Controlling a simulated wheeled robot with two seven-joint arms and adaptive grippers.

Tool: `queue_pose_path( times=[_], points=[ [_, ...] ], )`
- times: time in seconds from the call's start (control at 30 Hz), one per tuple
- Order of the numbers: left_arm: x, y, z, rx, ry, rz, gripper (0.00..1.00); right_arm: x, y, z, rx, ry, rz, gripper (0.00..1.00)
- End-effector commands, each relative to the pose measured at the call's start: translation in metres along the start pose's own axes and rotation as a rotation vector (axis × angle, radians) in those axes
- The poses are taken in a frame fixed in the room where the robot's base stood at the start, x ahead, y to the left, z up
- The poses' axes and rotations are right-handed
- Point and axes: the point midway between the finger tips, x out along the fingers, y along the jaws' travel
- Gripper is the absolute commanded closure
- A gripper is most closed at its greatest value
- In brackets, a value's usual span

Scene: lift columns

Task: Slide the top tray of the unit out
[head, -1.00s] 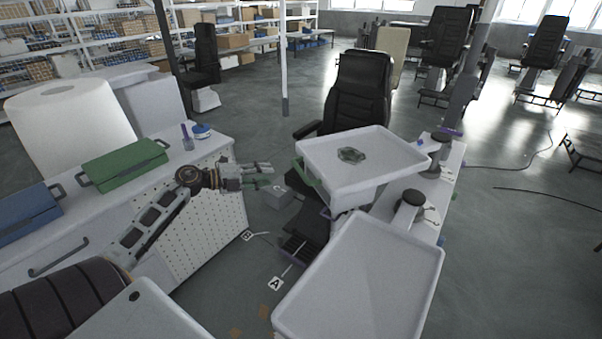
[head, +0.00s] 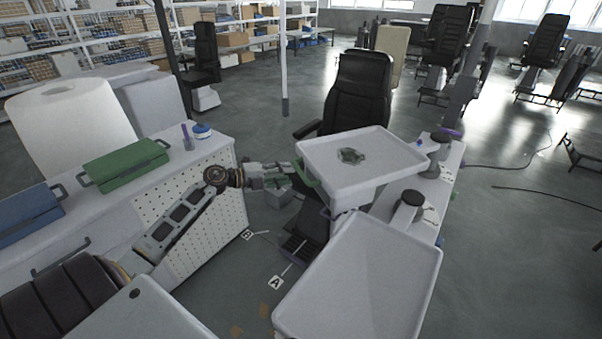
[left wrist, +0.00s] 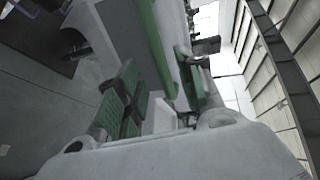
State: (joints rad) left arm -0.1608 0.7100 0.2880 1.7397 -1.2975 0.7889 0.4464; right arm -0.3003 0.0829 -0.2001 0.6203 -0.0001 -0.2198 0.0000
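The top tray (head: 400,160) is white with a raised rim and sits at the top of the white unit right of centre in the head view. A green handle (head: 309,178) is on its left side. The handle also shows as a long green bar (left wrist: 156,50) in the left wrist view. My left gripper (head: 287,173) reaches in from the left at the handle. In the left wrist view its green-padded fingers (left wrist: 160,92) are spread apart, with the bar between them. Whether they touch it is unclear. My right gripper is not in view.
A metal part (head: 351,155) lies on the tray. A second white tray (head: 365,275) stands nearer. A black chair (head: 358,92) is behind the unit. A white cabinet with a pegboard side (head: 200,215) and a green case (head: 125,165) are on the left.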

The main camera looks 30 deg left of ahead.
Motion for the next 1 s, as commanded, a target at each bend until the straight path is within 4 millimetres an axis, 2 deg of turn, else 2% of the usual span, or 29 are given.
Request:
queue_pose_path(
  times=[0.7, 1.0],
  points=[
    [0.054, -0.001, 0.000, 0.000, 0.000, -0.001, 0.63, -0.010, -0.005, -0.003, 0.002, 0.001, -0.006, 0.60],
    [0.064, 0.000, 0.000, 0.002, 0.000, 0.001, 0.63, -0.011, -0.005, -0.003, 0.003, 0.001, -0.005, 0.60]
  ],
)
